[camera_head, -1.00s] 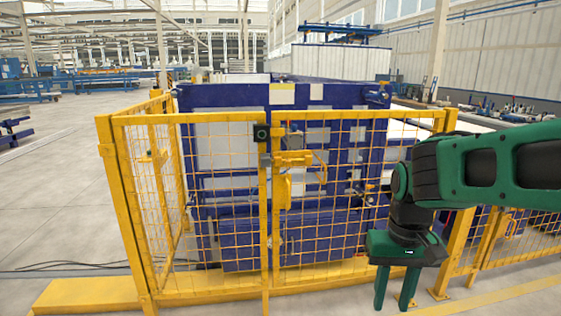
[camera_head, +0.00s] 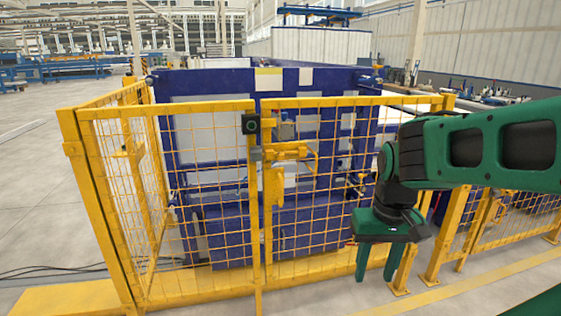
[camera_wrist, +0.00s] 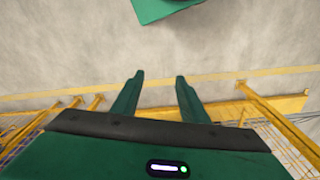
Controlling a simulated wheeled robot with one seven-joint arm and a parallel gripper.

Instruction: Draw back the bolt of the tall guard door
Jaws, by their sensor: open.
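The tall yellow mesh guard door (camera_head: 330,106) stands ahead of me in the head view, closed against the mesh panel to its left. Its yellow bolt (camera_head: 285,152) sits on the door's left edge in the upper half, with a grey piece (camera_head: 256,154) at its left end and a looped yellow handle bar to the right. My gripper (camera_head: 376,262) is to the right of the bolt and lower, fingers pointing down, open and empty. In the wrist view, my gripper (camera_wrist: 160,86) shows two spread green fingers over bare floor. The bolt is not in the wrist view.
A dark box with a green ring (camera_head: 251,125) is fixed above the bolt. A big blue machine (camera_head: 210,88) stands behind the fence. A lower yellow mesh gate (camera_head: 478,225) is at the right. A yellow floor plinth (camera_head: 60,300) lies at the front left.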

